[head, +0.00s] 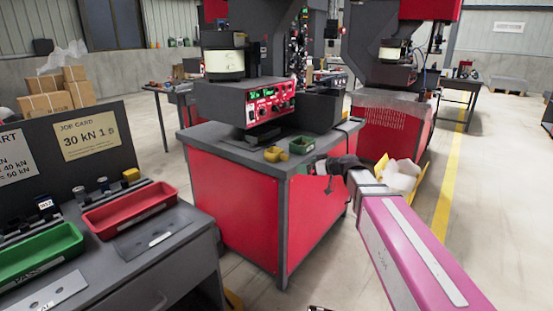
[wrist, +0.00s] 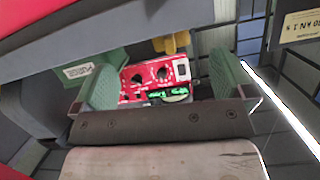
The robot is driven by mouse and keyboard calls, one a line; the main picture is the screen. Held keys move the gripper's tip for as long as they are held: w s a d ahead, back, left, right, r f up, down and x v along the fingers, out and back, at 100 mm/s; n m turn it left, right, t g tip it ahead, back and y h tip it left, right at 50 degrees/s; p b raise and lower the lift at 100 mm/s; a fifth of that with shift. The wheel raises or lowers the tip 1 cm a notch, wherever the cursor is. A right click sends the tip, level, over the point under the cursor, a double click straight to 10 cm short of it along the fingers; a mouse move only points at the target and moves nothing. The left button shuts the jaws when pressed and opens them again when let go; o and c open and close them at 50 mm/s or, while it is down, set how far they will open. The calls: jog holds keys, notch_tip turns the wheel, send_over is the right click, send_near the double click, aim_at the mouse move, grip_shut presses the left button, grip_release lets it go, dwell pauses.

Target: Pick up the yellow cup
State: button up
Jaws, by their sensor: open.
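The yellow cup (head: 276,154) stands on the grey top of the red cabinet, near its front edge and left of a small green tray (head: 302,145). In the wrist view, a yellow shape that looks like the cup (wrist: 172,43) shows just past the fingertips, partly cut off by a grey surface. My gripper (head: 317,166) is right of the cup and close to the cabinet's front corner, apart from the cup. In the wrist view, the two green-padded fingers of my gripper (wrist: 165,75) are spread wide with nothing held between them.
A red control panel (head: 268,104) stands behind the cup on the red cabinet (head: 233,190). At left, a grey bench holds a red tray (head: 130,208) and a green tray (head: 40,253). A yellow bin with white contents (head: 403,178) is right of the cabinet. Floor at right is mostly clear.

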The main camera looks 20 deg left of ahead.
aim_at(281, 153)
jog(key=shift+n+y, duration=0.6)
jog(key=w+a, duration=0.1)
jog(key=a, duration=0.3)
jog(key=w+a+r, duration=0.1)
jog(key=w+a, duration=0.1)
jog(key=a, duration=0.2)
jog(key=w+a+r, duration=0.1)
jog(key=a, duration=0.4)
jog(key=shift+w+r, duration=0.25)
jog(key=shift+w, duration=0.15)
jog(key=c, duration=1)
